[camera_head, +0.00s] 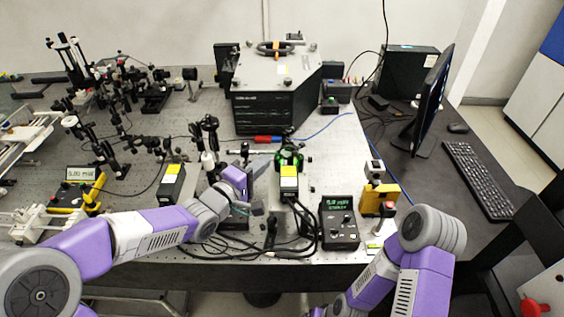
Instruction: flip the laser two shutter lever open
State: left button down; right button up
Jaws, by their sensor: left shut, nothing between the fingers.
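Two black laser-like boxes with yellow labels stand on the optical bench (215,272). One box (289,190) is right of centre with a green ring at its far end; the other box (171,185) is left of centre. I cannot tell which one is laser two, and no shutter lever can be made out. My left gripper (268,160) is shut and empty, just left of the green-ringed box's far end. Its fingertips are small and partly lost against dark parts, so contact cannot be told. My right arm is at the lower right; its gripper is out of view.
A large black spectrometer housing (262,109) stands behind. A controller with a green display (340,222) and a yellow mount (378,198) stand to the right. Loose black cables (300,236) run along the front. Dense optics fill the left; a monitor (433,98) is right.

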aim_at(282, 170)
pick_arm(q)
jog(key=w+d, duration=0.1)
jog(key=d, duration=0.1)
jog(key=w+d+b, duration=0.1)
jog(key=shift+w+d+f, duration=0.1)
jog(key=shift+d+f, duration=0.1)
jog(key=shift+d, duration=0.2)
jog(key=shift+w+d, duration=0.15)
jog(key=shift+d, duration=0.55)
pick_arm(e)
jog(key=shift+f, duration=0.7)
pick_arm(q)
jog(key=shift+d+r, duration=0.1)
jog(key=shift+d, duration=0.05)
